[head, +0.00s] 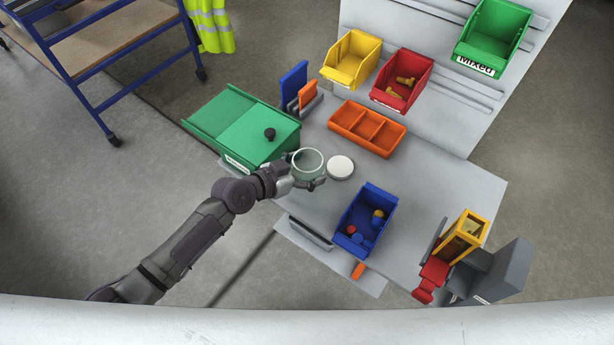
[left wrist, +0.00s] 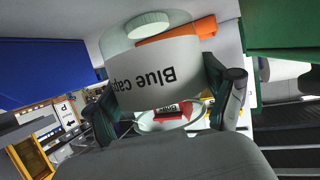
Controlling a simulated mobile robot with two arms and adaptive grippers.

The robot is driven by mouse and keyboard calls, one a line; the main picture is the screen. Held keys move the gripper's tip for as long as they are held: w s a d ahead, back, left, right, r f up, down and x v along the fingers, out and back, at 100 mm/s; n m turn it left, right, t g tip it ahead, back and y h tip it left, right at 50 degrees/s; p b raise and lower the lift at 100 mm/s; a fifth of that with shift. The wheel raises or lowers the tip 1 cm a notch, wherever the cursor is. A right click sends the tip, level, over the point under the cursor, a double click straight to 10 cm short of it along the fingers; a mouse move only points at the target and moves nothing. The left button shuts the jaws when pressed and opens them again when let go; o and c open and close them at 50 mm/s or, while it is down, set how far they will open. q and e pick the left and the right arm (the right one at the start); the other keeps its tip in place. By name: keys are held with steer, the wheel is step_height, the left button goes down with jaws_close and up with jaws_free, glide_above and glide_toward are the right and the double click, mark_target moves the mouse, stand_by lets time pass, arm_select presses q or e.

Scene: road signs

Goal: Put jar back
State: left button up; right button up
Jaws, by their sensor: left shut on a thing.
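An open glass jar (head: 308,162) is held by my left gripper (head: 307,184) over the left part of the grey table. A round white lid (head: 340,167) lies on the table just right of the jar. Whether the jar touches the table is hard to tell. My right gripper is out of view.
An orange divided tray (head: 367,129) is behind. A blue bin (head: 365,219) with small parts is at the front right. Yellow (head: 351,60) and red (head: 402,80) bins are at the back. Table right of the lid is clear.

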arm_select(q)
steer(key=shift+f, duration=1.9)
steer(key=shift+f+b, duration=0.2)
steer(key=shift+b, duration=0.25)
steer(key=o, duration=1)
steer(key=shift+r, duration=0.1)
